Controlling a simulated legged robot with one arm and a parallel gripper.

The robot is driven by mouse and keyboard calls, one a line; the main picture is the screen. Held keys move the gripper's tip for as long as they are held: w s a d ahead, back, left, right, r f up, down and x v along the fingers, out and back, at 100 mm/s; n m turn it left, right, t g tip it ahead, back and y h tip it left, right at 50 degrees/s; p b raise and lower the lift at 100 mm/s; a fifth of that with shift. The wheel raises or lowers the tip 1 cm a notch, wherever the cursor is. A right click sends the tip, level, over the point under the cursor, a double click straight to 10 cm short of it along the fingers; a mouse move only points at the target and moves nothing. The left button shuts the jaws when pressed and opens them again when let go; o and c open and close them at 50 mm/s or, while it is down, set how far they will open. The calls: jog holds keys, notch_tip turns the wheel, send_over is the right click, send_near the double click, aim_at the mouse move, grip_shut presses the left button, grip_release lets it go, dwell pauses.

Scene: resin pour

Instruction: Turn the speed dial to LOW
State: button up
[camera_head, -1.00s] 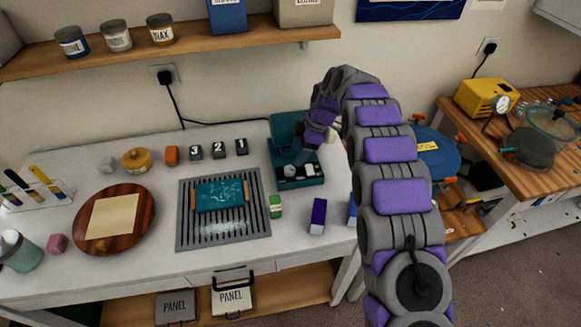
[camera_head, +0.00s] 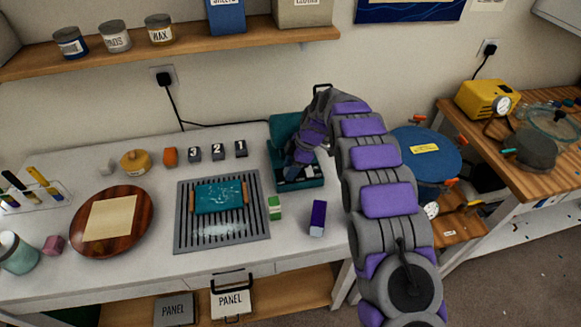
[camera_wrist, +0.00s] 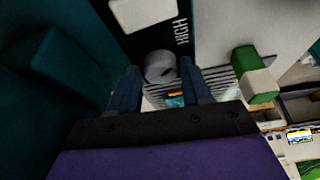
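The teal machine (camera_head: 283,127) stands at the right end of the white table, with a dark control panel on its front base. In the wrist view the round grey dial (camera_wrist: 160,66) sits on the dark panel (camera_wrist: 126,42), beside the word HIGH. No LOW label is readable. In the head view my gripper (camera_head: 298,165) covers much of the panel.
A green and white block (camera_head: 274,208) and a purple block (camera_head: 318,217) lie in front of the machine. A slotted grey grate (camera_head: 183,228) with a teal slab (camera_head: 219,197) is to its left. Numbered dark blocks (camera_head: 218,152) stand farther back.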

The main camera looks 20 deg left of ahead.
jog(key=c, duration=0.7)
